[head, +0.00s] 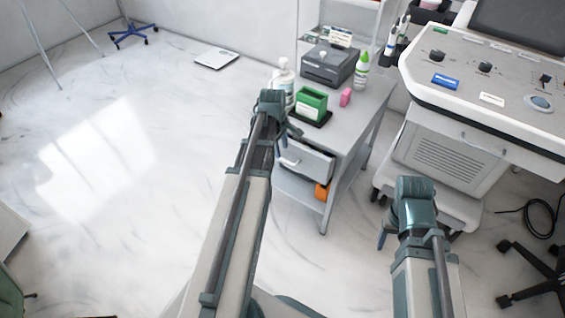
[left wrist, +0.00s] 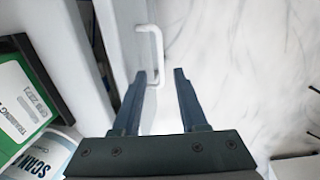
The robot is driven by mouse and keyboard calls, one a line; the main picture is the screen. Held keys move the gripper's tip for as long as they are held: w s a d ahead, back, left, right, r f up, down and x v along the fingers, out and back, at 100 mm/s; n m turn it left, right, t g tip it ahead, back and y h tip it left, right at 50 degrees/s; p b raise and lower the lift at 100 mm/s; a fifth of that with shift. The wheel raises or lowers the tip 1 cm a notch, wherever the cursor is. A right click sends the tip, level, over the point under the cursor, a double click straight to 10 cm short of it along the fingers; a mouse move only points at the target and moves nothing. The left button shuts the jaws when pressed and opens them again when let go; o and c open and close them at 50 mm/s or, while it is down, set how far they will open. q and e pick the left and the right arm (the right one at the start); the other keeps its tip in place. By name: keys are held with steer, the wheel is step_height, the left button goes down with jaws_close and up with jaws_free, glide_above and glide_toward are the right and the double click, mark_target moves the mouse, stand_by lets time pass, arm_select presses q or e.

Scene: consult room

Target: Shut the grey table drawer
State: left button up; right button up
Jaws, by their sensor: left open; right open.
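The grey table (head: 358,127) stands right of centre in the head view. Its drawer (head: 310,160) is below the tabletop and appears to stand out from the table. In the left wrist view the drawer front (left wrist: 128,30) carries a white bar handle (left wrist: 152,42), with a dark gap behind the front. My left gripper (left wrist: 166,76) is open and empty, its fingertips close to the handle; contact cannot be told. In the head view my left wrist hides most of that gripper and part of the drawer. My right gripper (head: 384,238) is open, largely hidden under its wrist, right of the table.
On the tabletop are a green box (head: 311,102), a white bottle (head: 283,80), a pink item (head: 345,97), a green-capped bottle (head: 361,70) and a dark printer (head: 330,64). An orange item (head: 321,191) lies on the lower shelf. An ultrasound console (head: 490,100) stands right.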

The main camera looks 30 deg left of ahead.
mark_target(283, 159)
arm_select(q)
steer(key=f+b, duration=0.2)
steer(key=w+f+b, duration=0.1)
steer(key=f, duration=0.1)
steer(key=shift+f+b, duration=0.35)
steer(key=shift+f, duration=0.05)
steer(key=shift+r, duration=0.1)
steer(key=shift+s, duration=0.1)
jaws_close()
stand_by(0.9)
